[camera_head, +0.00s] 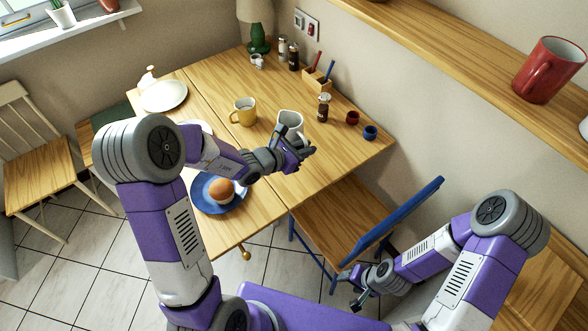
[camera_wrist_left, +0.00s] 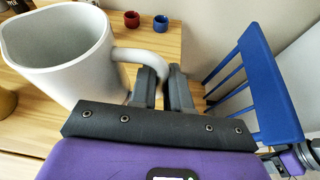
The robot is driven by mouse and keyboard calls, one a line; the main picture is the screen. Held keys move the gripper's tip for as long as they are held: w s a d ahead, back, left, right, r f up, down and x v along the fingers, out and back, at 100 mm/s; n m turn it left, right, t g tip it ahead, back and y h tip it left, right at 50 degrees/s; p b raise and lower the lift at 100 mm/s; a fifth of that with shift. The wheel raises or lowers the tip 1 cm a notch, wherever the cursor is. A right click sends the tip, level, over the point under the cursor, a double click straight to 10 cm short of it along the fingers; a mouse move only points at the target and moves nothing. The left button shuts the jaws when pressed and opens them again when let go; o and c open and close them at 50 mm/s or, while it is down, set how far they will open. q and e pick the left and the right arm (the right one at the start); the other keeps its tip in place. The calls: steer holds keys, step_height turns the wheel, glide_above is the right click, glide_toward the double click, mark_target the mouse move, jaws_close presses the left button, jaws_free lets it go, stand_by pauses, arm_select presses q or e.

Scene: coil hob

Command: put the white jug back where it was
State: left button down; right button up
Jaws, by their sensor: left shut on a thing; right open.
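The white jug (camera_head: 290,121) is over the right part of the wooden table in the head view. It fills the upper left of the left wrist view (camera_wrist_left: 62,62), with its handle toward the right. My left gripper (camera_head: 305,150) is shut on the jug's handle; the fingers (camera_wrist_left: 160,84) close around it in the wrist view. The jug looks upright. I cannot tell whether its base touches the table. My right gripper (camera_head: 356,290) is open and empty, low beside the blue chair, away from the table.
A yellow mug (camera_head: 243,111) stands left of the jug. A dark jar (camera_head: 323,107), a red cup (camera_head: 352,118) and a blue cup (camera_head: 370,132) stand to its right. A blue plate (camera_head: 207,204) with a bun is near the front edge. A blue-backed chair (camera_head: 412,215) stands at the table's right.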

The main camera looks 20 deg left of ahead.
arm_select(q)
step_height(320, 180, down, 10)
steer(key=b, duration=0.3)
steer(key=shift+w+r, duration=0.1)
steer(key=shift+r, duration=0.25)
steer(key=c, duration=1.1)
jaws_free()
steer(key=p+v, duration=0.3)
steer(key=v, duration=0.8)
steer(key=s+d+f+m+g+y, duration=0.1)
steer(key=s+d+f+m+g, duration=0.2)
steer(key=s+f+m+g, duration=0.6)
steer(key=s+d+f+m+g+y, duration=0.1)
steer(key=s+d+f+m+g, duration=0.25)
steer(key=s+f+m, duration=0.5)
steer(key=d+f+m, duration=0.1)
steer(key=m, duration=0.1)
steer(key=f+m+t+y, duration=0.1)
steer(key=m, duration=0.2)
steer(key=d+f+m+t, duration=0.1)
steer(key=f+m, duration=0.1)
steer(key=m, duration=0.1)
steer(key=shift+w+d+f+y, duration=0.1)
steer(key=shift+w+d+y, duration=0.1)
steer(key=shift+d+y, duration=0.15)
